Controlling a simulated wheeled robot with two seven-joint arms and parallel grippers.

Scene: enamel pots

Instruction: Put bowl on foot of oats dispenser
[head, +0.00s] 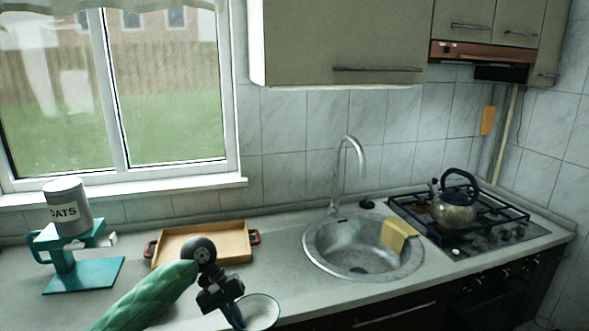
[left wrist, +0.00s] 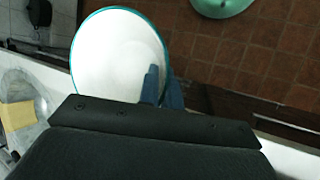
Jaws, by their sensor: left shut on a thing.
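The oats dispenser (head: 66,208) stands at the left end of the counter under the window. It has a grey OATS canister on a teal stand with a flat teal foot (head: 92,277), which is bare. The bowl (head: 262,312) is white inside with a teal rim, at the counter's front edge. My left gripper (head: 236,318) is shut on the bowl's rim, to the right of the dispenser. In the left wrist view the bowl (left wrist: 108,60) shows its open inside, with the blue fingers (left wrist: 164,88) at its right side. My right gripper is not in view.
A wooden tray (head: 190,262) with dark red handles lies between the dispenser and the sink (head: 340,262). A yellow cloth (head: 391,238) hangs over the sink's rim. A kettle (head: 453,213) stands on the stove at right. The counter in front of the foot is clear.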

